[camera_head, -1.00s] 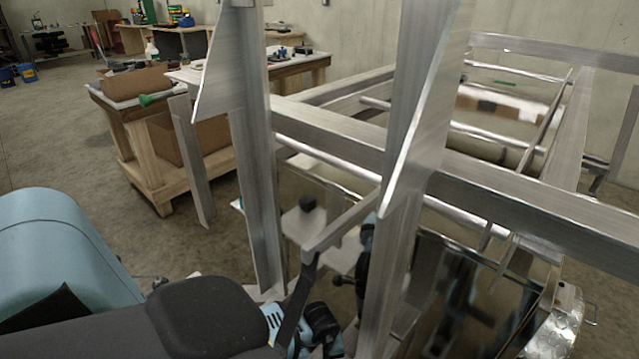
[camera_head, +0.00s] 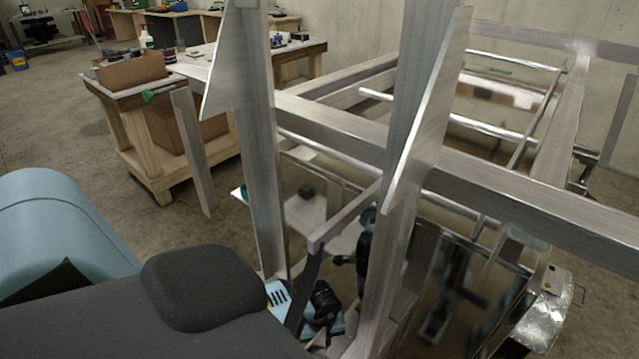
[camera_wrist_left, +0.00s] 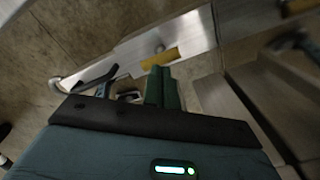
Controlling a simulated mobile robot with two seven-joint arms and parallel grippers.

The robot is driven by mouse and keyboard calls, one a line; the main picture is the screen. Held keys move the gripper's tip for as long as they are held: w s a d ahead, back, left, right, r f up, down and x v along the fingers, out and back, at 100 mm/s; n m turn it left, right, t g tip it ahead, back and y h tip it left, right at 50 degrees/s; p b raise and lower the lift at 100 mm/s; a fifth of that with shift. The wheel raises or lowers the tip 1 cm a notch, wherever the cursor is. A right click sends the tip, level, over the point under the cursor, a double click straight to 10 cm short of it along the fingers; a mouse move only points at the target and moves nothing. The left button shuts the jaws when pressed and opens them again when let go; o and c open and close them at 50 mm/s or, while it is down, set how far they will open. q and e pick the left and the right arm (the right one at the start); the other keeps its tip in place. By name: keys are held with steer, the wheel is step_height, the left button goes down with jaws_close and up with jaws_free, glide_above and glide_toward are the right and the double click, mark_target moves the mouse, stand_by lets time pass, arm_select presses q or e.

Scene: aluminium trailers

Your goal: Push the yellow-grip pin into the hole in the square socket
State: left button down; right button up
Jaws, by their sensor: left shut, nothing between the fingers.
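In the left wrist view the yellow grip (camera_wrist_left: 160,57) of the pin lies across a bright metal beam, beside a small round metal knob. My left gripper (camera_wrist_left: 161,72) has its green fingers together, with nothing between them. Its fingertips are just below the yellow grip in the picture; I cannot tell whether they touch it. The pin's shaft and the hole in the square socket cannot be made out. In the head view my left arm reaches in low at the left, and neither the pin nor the left fingertips can be made out. My right gripper is not in view.
Upright aluminium posts (camera_head: 258,170) and a long crossbeam (camera_head: 340,135) of a trailer frame stand close in front of my arm. A dark curved handle or hose (camera_wrist_left: 92,80) is left of the fingers. A wooden workbench (camera_head: 160,185) stands at the back left.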

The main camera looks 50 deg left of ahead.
arm_select(q)
step_height(320, 180, up, 8)
steer(key=p, duration=0.1)
stand_by(0.4)
steer(key=shift+d+f, duration=0.1)
